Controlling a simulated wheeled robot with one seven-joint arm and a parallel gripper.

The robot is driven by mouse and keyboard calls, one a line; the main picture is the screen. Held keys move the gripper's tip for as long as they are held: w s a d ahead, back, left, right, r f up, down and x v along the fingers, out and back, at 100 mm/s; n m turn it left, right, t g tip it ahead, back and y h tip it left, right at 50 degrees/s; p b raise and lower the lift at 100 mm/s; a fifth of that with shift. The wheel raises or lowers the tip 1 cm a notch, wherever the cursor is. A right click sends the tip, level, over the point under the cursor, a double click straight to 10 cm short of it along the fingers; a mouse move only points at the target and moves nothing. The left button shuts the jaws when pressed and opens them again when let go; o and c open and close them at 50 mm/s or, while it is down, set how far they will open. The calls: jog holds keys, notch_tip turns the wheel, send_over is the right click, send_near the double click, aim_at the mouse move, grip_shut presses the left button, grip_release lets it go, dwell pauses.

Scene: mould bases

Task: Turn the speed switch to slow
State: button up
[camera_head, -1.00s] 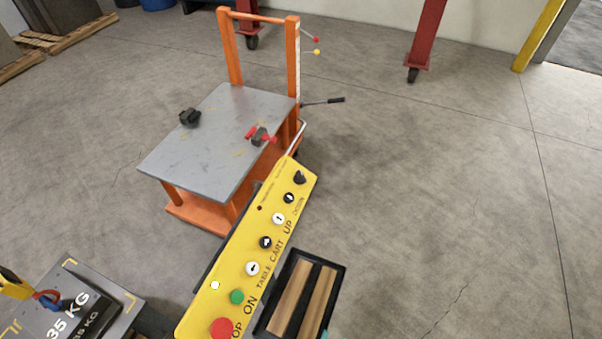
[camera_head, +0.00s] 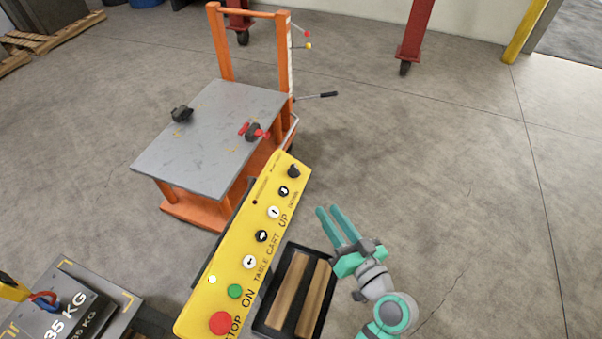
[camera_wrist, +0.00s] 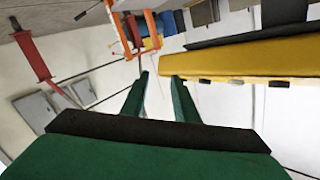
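The yellow control panel (camera_head: 232,265) runs diagonally through the middle of the head view. A black rotary knob (camera_head: 294,171) sits at its far upper end; its small markings are too small to read. Below it are black and white buttons, a green ON button (camera_head: 235,291) and a red STOP button (camera_head: 221,322). My gripper (camera_head: 329,209) is to the right of the panel, apart from it, with its two teal fingers spread and nothing between them. In the wrist view the panel (camera_wrist: 250,58) shows edge-on at the upper right, beyond the open fingers (camera_wrist: 158,78).
A black tray (camera_head: 262,318) with wooden strips lies right of the panel, beside my arm. An orange cart (camera_head: 190,215) with a grey top stands behind the panel. A grey 35 KG block (camera_head: 75,312) is at lower left. The floor at right is clear.

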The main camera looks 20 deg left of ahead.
aim_at(299, 174)
notch_tip(299, 174, up, 6)
jog(key=n+g+y, duration=0.2)
jog(key=n+y, duration=0.1)
jog(key=n, duration=0.1)
jog(key=x, duration=1)
jog(key=shift+a+r, duration=0.1)
jog(key=shift+a, duration=0.75)
jog(key=shift+c, duration=0.3)
jog(key=shift+d, duration=0.1)
grip_shut()
